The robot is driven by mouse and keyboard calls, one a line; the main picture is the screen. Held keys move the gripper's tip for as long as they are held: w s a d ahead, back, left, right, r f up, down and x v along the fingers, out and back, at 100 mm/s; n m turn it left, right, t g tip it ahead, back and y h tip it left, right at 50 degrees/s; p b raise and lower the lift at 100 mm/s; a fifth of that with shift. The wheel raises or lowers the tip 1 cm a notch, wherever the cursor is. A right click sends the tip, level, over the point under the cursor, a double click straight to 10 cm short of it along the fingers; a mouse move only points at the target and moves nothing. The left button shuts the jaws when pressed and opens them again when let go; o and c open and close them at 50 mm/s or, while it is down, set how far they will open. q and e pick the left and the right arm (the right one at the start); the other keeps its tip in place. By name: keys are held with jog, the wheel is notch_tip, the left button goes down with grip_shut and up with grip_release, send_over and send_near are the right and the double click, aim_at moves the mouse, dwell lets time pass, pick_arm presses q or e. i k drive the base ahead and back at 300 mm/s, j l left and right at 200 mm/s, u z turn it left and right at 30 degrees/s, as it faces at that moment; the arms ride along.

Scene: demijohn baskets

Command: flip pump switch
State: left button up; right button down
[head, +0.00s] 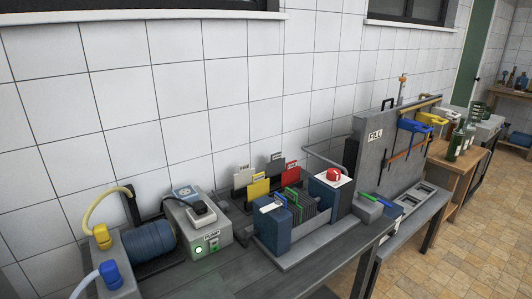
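A light grey box labelled PUMP (184,231) stands on the dark bench against the tiled wall. On its front a small switch (214,244) with some green on it sits below the label. A round pale-green button or lamp (199,250) is to the left of the switch. The switch is too small to tell its position. A blue cylinder, perhaps the pump motor (152,239), lies just left of the box. Neither of my grippers shows in the head view.
A plate filter (303,208) with a red knob (334,174) stands right of the box. Left are a yellow fitting (102,237) with hose and a blue fitting (110,275). A panel marked FILL (388,148) stands farther right. The bench front (205,282) is clear.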

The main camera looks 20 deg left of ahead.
aim_at(214, 247)
jog(key=u, duration=1.3)
jog(key=l+u, duration=0.35)
jog(key=k+l+u, duration=0.1)
jog(key=l+u, duration=0.2)
jog(key=l, duration=0.15)
